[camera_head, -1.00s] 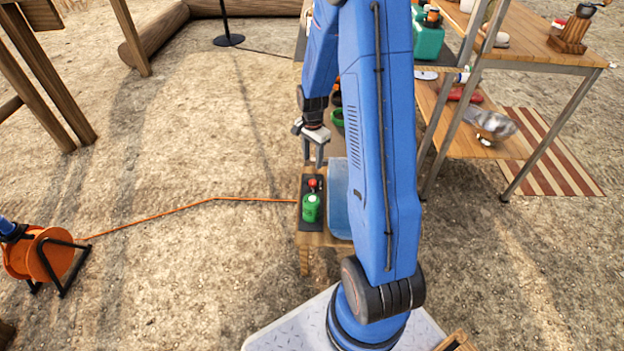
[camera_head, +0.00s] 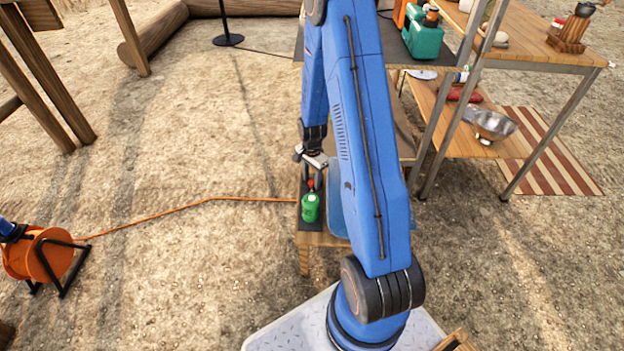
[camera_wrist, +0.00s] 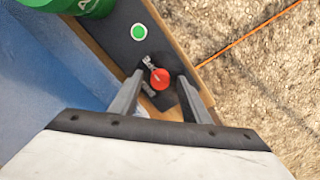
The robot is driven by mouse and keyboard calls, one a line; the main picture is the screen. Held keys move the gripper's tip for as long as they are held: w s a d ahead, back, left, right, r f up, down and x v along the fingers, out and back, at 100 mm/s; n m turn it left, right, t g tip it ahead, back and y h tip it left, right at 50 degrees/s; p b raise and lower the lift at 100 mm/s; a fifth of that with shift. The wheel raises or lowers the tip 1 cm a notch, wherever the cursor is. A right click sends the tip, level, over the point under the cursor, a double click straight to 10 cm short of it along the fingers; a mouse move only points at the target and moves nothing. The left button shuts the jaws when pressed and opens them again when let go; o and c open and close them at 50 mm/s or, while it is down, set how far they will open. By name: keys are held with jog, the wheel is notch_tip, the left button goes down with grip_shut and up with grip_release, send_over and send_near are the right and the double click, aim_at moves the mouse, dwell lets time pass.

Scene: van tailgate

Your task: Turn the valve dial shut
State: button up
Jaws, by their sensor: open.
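The valve dial is a small round red knob (camera_wrist: 160,79) on a dark mat; it also shows in the head view (camera_head: 311,184), just behind a green canister (camera_head: 310,208). My gripper (camera_wrist: 158,88) is open, with one finger on each side of the red knob in the wrist view. I cannot tell whether the fingers touch it or are still above it. In the head view my gripper (camera_head: 312,179) points down over the knob and partly hides it. The green canister (camera_wrist: 88,5) is cut off at the top left of the wrist view.
A round green-and-white disc (camera_wrist: 139,31) lies on the dark mat (camera_wrist: 118,38). A blue surface (camera_wrist: 50,60) lies beside it. An orange cable (camera_head: 205,200) runs from the bench to a reel (camera_head: 38,255). A shelf table (camera_head: 520,45) stands at right.

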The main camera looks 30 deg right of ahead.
jog(key=c, duration=1)
jog(key=shift+c, duration=0.2)
